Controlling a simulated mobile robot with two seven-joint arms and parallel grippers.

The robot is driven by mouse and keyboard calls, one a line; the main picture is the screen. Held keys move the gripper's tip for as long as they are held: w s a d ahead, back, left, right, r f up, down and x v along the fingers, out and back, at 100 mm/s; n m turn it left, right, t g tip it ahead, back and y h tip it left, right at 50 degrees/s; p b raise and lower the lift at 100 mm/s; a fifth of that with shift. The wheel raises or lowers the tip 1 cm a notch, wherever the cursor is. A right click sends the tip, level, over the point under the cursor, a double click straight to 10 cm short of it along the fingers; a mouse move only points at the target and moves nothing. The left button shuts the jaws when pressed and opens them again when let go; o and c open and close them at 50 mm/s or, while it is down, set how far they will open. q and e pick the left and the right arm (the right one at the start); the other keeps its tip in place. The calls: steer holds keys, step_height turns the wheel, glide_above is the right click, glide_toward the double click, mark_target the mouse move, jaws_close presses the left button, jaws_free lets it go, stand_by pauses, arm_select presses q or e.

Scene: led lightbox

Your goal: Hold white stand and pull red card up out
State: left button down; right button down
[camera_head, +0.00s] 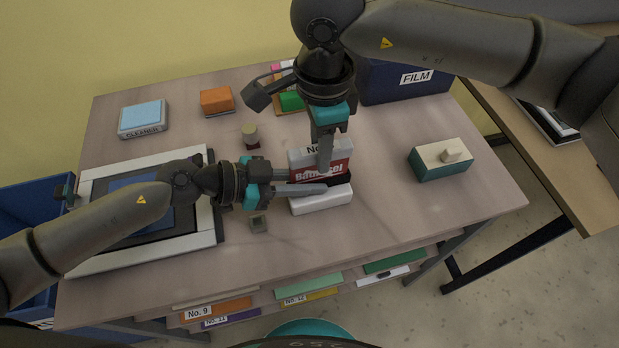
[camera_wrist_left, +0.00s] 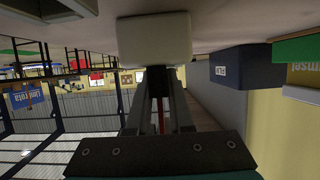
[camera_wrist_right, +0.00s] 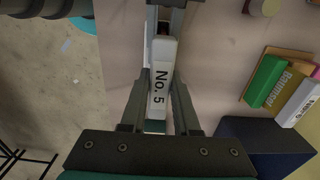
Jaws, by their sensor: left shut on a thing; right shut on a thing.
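The red card (camera_head: 312,173) stands upright above the white stand (camera_head: 321,203), with a white top edge marked "No. 5" (camera_wrist_right: 158,92). Whether its lower edge is still inside the stand is hidden behind the left fingers. My right gripper (camera_head: 326,160) comes down from above and is shut on the card; its fingers flank the card in the right wrist view. My left gripper (camera_head: 322,183) reaches in from the left and is shut on the stand. The pale stand also shows at the fingertips in the left wrist view (camera_wrist_left: 154,38).
A teal and cream box (camera_head: 440,160) stands to the right, and a blue FILM box (camera_head: 405,82) behind. A lightbox (camera_head: 110,262) lies at left under my left arm. The right front tabletop is clear.

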steer(key=shift+r, duration=0.35)
steer(key=shift+r, duration=0.7)
steer(key=shift+r, duration=3.3)
arm_select(q)
jaws_free()
steer(key=v, duration=1.2)
